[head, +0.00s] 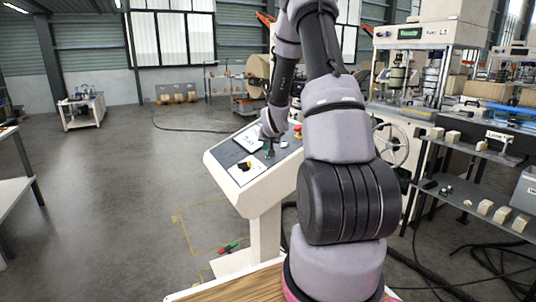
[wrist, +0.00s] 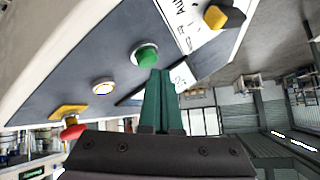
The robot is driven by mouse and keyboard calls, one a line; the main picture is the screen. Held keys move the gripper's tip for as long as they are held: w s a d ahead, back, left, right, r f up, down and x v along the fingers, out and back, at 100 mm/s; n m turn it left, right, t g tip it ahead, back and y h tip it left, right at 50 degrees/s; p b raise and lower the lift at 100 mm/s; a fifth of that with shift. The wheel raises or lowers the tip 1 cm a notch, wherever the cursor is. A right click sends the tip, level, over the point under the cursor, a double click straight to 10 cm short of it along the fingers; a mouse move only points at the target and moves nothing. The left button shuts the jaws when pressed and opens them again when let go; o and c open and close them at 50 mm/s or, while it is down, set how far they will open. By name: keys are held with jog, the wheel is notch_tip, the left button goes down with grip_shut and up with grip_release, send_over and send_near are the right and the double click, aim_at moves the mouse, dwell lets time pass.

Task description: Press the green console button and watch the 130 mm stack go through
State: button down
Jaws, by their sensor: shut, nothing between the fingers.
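The green button (wrist: 145,54) is a round domed cap in a grey collar on the dark console panel (wrist: 60,75). My gripper (wrist: 160,76) is shut and empty, its green fingers side by side. In the wrist view the fingertips lie just beside the button's lower right edge; I cannot tell whether they touch it. In the head view my gripper (head: 269,147) points down over the sloped console (head: 244,187), and I cannot make out the green button there. The 130 mm stack cannot be told for sure.
Beside the green button are a white button (wrist: 102,87), a red knob on a yellow base (wrist: 72,130) and a yellow selector (wrist: 215,17). A press-like machine (head: 412,37) and a dark shelf with small blocks (head: 470,150) stand right. The floor left is open.

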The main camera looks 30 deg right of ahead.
jog(key=shift+a+r, duration=0.1)
jog(key=shift+r, duration=0.15)
jog(key=shift+a+r, duration=0.35)
jog(key=shift+r, duration=0.4)
jog(key=shift+a+r, duration=0.3)
jog(key=shift+r, duration=0.4)
jog(key=shift+a+r, duration=0.35)
jog(key=shift+r, duration=0.4)
